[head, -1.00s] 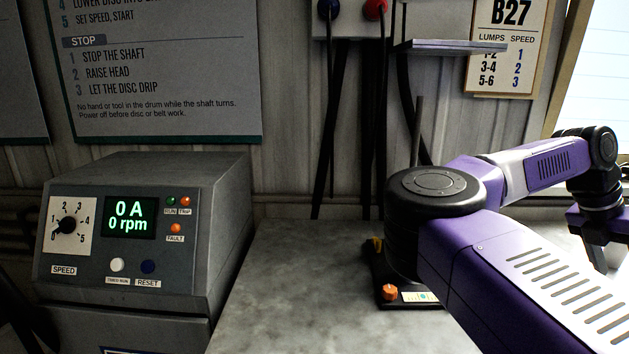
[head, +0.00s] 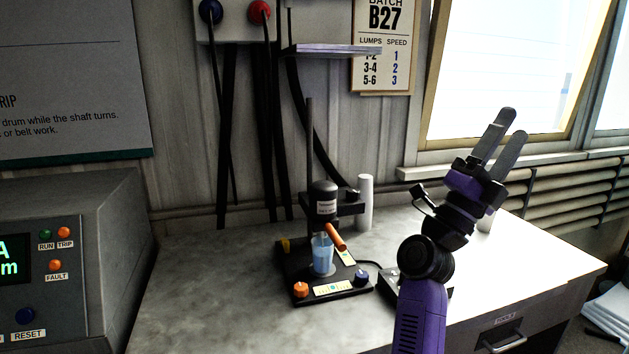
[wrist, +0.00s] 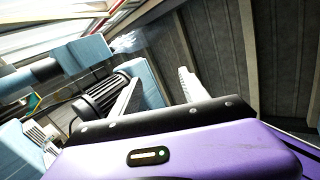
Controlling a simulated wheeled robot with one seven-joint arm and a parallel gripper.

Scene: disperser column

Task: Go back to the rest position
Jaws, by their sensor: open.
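My gripper (head: 503,143) is raised at the right of the head view, above the bench and in front of the window. Its two grey fingers point up and to the right, apart and with nothing between them. In the wrist view the fingers (wrist: 158,98) stand apart beyond the purple gripper body. My purple arm rises from the bottom edge of the head view and covers part of the bench.
A small stirrer stand (head: 325,262) with a glass of blue liquid stands on the grey bench (head: 215,285). A white cylinder (head: 366,203) stands behind it. The control box (head: 90,240) is at the left. A shelf (head: 330,50) juts from the wall.

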